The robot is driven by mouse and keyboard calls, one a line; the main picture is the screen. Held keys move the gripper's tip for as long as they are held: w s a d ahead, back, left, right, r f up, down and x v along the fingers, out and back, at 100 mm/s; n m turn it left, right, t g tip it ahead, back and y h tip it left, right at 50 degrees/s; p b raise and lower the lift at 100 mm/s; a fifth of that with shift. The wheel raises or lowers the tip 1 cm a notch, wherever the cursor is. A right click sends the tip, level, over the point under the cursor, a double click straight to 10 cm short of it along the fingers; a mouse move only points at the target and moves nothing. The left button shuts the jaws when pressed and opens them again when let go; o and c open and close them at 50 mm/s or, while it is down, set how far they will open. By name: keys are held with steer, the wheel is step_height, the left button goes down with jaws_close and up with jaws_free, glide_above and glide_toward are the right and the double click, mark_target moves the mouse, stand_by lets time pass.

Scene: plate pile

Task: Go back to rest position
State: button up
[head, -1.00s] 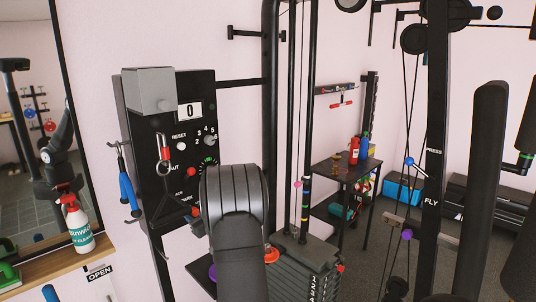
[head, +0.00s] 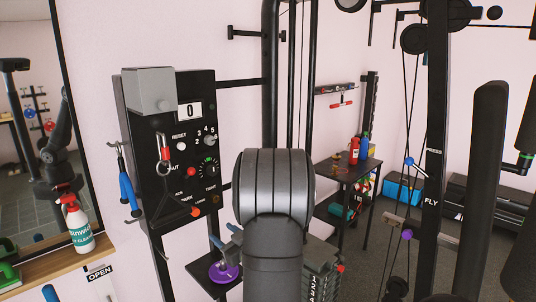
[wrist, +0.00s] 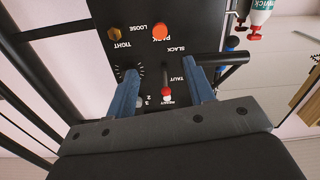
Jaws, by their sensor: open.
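My gripper (head: 226,236) is open and empty. In the head view, my dark arm hides most of it and only its blue fingers show left of the arm. In the wrist view, the two blue fingers (wrist: 163,75) stand apart, with the black control panel (wrist: 185,20) beyond them. A red-tipped lever (wrist: 166,92) shows between the fingers in the picture, and I see no contact. The panel also shows in the head view (head: 140,125), with a display reading 0.
A purple disc (head: 224,272) lies on a small black shelf below the panel. A dark weight stack (head: 322,280) is partly hidden behind my arm. A spray bottle (head: 78,228) stands on a wooden ledge (head: 60,266) at left. A black side table (head: 345,168) stands behind.

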steer(key=s+d+r+m+h, duration=0.3)
steer(key=d+r+h, duration=0.1)
steer(key=d, duration=0.5)
steer(key=s+d+r+m+h, duration=0.3)
steer(key=d+h, duration=0.4)
steer(key=d, duration=0.3)
steer(key=s+d+r+m+t+h, duration=0.1)
steer(key=s+d+r+m+h, duration=0.2)
steer(key=d, duration=0.6)
steer(key=shift+s+d+r+h, duration=0.4)
steer(key=shift+s+r+h, duration=0.85)
steer(key=shift+r, duration=0.4)
